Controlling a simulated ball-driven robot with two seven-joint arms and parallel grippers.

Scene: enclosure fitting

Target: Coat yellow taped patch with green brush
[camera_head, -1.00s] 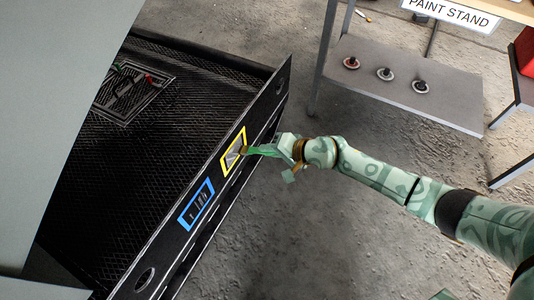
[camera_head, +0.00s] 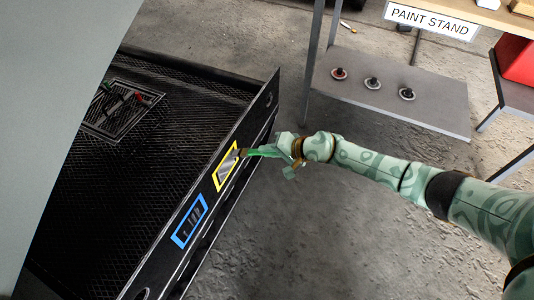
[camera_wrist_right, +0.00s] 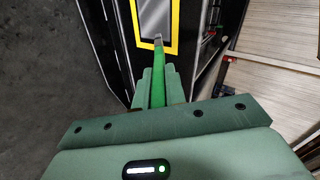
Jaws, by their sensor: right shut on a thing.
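The yellow taped patch (camera_head: 226,167) is a grey panel framed in yellow tape on the side of a black enclosure (camera_head: 215,145). It also shows in the right wrist view (camera_wrist_right: 156,18). My right gripper (camera_head: 284,148) is shut on the green brush (camera_head: 262,151). The brush points left at the patch, and its tip is at the patch's right edge in the head view. In the right wrist view the brush (camera_wrist_right: 159,75) reaches the bottom tape edge; I cannot tell whether it touches. My left gripper is not in view.
A blue taped patch (camera_head: 189,222) lies below the yellow one on the same side. A table with a PAINT STAND sign (camera_head: 432,21) and a lower shelf (camera_head: 440,108) with round knobbed pieces stands at upper right. The floor between is clear.

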